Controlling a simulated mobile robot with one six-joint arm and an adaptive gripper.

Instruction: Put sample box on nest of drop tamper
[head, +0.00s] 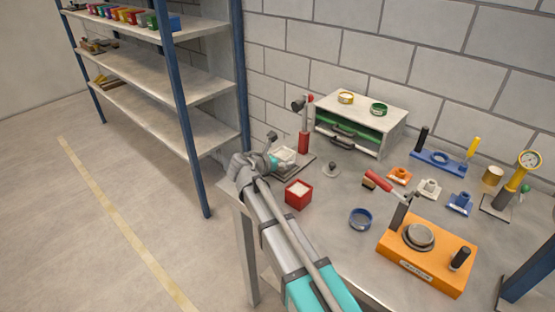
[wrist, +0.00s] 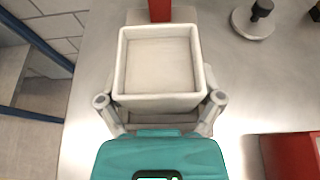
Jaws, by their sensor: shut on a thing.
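The sample box is an open, pale square box (wrist: 158,103) with a flat, sand-coloured fill. My gripper (wrist: 159,98) is shut on it, one finger at each side, and the box looks level. In the head view the box (head: 285,156) is partly hidden by my gripper (head: 271,163). The drop tamper has a red post (head: 304,141) and a grey base plate (head: 302,168). The box is over this base, in front of the post (wrist: 159,9). The box hides the nest, and I cannot tell whether it touches it.
A red box with white fill (head: 298,195) stands near the table's front edge. A small dark-knobbed weight (head: 332,170) is right of the tamper. A drawer cabinet (head: 362,120) is behind. A blue ring (head: 360,218) and an orange device (head: 427,255) are further right.

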